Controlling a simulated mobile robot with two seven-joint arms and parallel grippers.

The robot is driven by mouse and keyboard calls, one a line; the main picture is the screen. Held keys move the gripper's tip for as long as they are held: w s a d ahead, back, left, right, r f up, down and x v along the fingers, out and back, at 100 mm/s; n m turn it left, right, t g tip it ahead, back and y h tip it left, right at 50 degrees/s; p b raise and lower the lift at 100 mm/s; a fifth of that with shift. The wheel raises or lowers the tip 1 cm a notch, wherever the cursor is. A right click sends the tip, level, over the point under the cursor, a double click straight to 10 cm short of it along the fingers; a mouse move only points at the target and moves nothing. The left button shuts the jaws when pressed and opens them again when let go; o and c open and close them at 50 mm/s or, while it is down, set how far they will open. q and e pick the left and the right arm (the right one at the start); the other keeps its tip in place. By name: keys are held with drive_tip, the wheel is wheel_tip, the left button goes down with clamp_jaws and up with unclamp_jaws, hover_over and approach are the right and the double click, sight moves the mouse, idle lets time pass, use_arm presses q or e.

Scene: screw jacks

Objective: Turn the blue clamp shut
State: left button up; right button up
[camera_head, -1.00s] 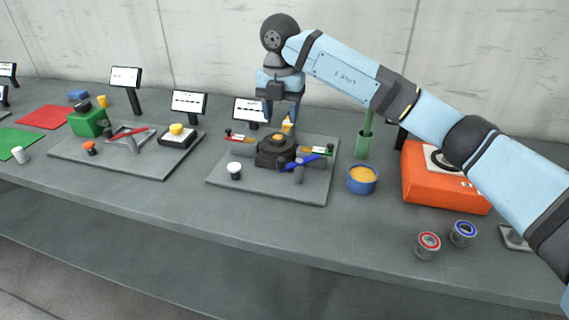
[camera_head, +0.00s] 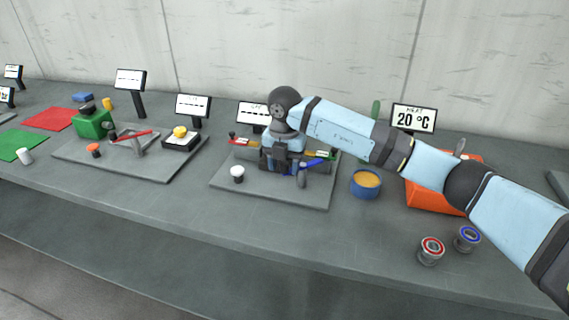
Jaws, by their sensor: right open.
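The blue clamp (camera_head: 312,163) shows as a blue handle on the right of a dark device, on the grey base plate (camera_head: 262,197) in the middle of the table. A grey cylinder (camera_head: 301,178) stands at its near end. My right gripper (camera_head: 287,166) points down over the dark device, just left of the blue handle. It is open, and its fingers hide most of the device. I cannot tell whether they touch the clamp. My left gripper is not in view.
A white-topped knob (camera_head: 237,173) stands on the plate's left. A blue bowl (camera_head: 366,184) and an orange box (camera_head: 425,196) are to the right. A second plate with a red lever (camera_head: 133,137) lies left. Display screens stand behind. The table's front strip is mostly clear.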

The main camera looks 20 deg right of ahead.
drive_tip(key=shift+c, duration=0.4)
drive_tip(key=c, duration=0.8)
drive_tip(key=shift+c, duration=0.2)
